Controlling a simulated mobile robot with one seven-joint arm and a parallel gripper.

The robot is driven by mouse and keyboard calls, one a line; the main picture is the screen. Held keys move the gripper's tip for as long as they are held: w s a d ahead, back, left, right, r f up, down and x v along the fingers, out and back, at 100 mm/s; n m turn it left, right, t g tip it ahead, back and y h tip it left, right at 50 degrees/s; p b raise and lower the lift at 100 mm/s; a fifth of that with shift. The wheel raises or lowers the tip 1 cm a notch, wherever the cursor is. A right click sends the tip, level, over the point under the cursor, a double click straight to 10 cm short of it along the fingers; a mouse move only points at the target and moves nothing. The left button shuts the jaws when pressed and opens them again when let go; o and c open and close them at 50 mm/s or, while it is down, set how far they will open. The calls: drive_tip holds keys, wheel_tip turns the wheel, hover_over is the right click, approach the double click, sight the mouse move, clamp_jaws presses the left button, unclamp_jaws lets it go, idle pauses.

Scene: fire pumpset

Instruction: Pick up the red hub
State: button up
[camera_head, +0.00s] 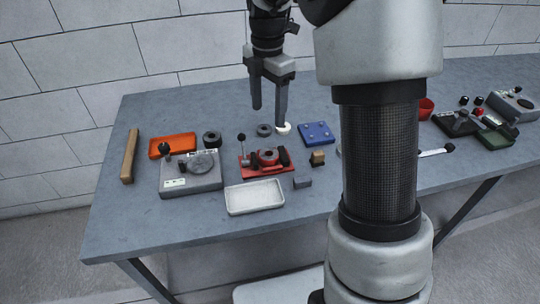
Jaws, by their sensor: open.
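A red cylindrical piece (426,108) stands on the right part of the table, partly hidden behind my arm; it may be the red hub. A red fixture (248,170) with a round red part (268,156) and black pieces sits near the middle of the table; I cannot tell whether that round part is the hub. My gripper (268,116) points down, open and empty, over the back middle of the table. Its right fingertip appears just above a small white ring (283,129). My gripper is to the left of the red cylindrical piece and behind the red fixture.
The grey table (130,220) also holds a wooden bar (130,156), orange tray (172,145), grey device (190,180), white tray (255,197), blue plate (316,134), dark rings (212,140) and a green tray (495,139). The table's front left is clear. A wall stands behind.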

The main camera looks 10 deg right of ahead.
sight(268, 149)
wheel_tip(268, 149, down, 15)
drive_tip(key=b, duration=0.3)
drive_tip(key=c, duration=1.4)
drive_tip(key=shift+c, duration=0.5)
drive_tip(key=shift+r, duration=0.15)
